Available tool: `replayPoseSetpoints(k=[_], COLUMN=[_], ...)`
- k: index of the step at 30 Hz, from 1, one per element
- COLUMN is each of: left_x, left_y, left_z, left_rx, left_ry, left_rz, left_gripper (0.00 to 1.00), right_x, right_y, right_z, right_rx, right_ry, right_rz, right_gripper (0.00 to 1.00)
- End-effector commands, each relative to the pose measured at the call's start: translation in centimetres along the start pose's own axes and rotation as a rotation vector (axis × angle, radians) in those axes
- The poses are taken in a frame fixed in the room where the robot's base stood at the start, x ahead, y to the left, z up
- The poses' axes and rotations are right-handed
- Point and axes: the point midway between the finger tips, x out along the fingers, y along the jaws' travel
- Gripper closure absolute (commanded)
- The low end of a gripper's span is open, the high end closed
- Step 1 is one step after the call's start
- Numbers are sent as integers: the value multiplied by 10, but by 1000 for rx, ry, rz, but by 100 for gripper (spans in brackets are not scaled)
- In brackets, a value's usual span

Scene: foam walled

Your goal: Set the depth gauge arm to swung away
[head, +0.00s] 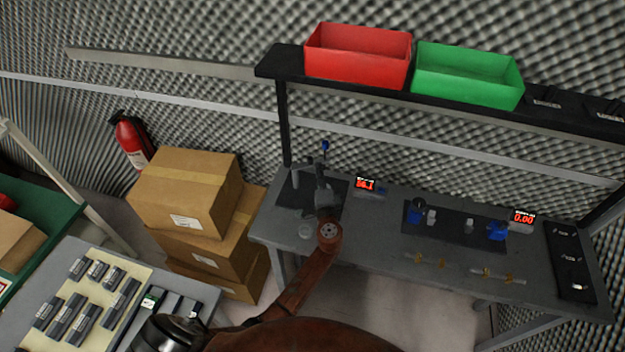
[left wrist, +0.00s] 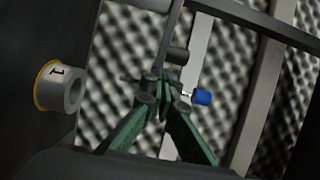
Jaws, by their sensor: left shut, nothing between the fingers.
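The depth gauge arm appears to be the thin part with a blue knob (head: 325,147) at the back of the dark mat (head: 297,206) on the workbench's left end. The blue knob (left wrist: 203,97) also shows in the left wrist view, just right of my fingertips on a short stem. My left gripper (head: 321,172) reaches over the mat, below the knob in the head view. In the left wrist view its green-padded fingers (left wrist: 164,82) are shut and empty, close to a grey post. The arm's pivot is hidden behind my gripper. My right gripper is out of view.
A lit red display (head: 366,185) stands right of the mat. A second mat (head: 450,232) holds blue and white parts. A shelf (head: 270,68) with red (head: 358,72) and green bins (head: 468,88) hangs above. Boxes (head: 186,191) stand left of the workbench (head: 385,243).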

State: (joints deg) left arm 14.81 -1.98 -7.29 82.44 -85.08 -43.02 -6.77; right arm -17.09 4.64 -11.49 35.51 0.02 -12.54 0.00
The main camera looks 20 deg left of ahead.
Motion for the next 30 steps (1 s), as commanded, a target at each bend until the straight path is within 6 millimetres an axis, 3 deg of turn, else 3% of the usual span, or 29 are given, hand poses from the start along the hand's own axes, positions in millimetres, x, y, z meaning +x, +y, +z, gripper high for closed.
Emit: replayPoseSetpoints(k=[15, 30], left_x=[-69, -75], left_y=[1, -5], left_z=[0, -1], left_rx=[1, -1], left_ry=[1, 1], left_rz=[1, -1], left_gripper=[100, 100], right_x=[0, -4], right_y=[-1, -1], right_z=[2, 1], right_rx=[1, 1], right_ry=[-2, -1], right_rz=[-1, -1], right_gripper=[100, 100])
